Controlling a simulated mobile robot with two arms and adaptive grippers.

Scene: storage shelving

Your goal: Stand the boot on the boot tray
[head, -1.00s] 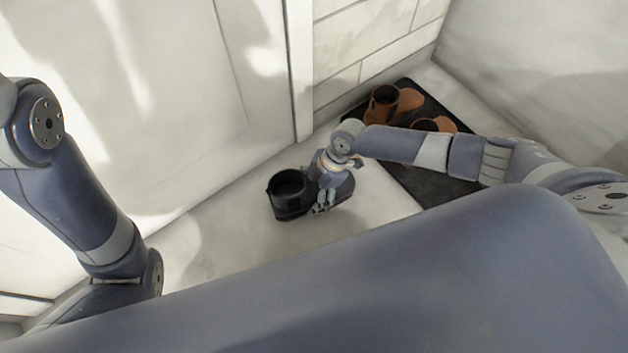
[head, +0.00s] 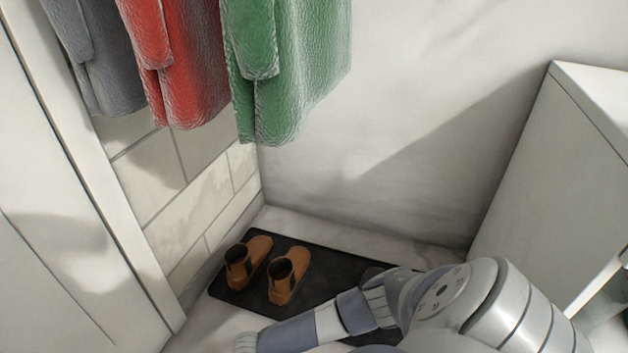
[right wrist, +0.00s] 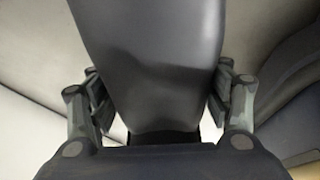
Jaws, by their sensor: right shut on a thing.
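The black boot (right wrist: 150,45) fills the middle of the right wrist view, between the fingers of my right gripper (right wrist: 161,98), which is shut on it. The boot's lower end and whatever is under it are hidden there. In the head view my right arm crosses the bottom; its gripper and the held boot are below the picture edge. The dark boot tray (head: 325,262) lies on the floor in the corner. A pair of brown boots (head: 250,262) (head: 287,278) stands upright on its left part. My left gripper is not in view.
Grey, red (head: 185,65) and green (head: 285,75) coats hang above. A white cabinet (head: 555,170) stands at the right. Walls close in the tray's far side.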

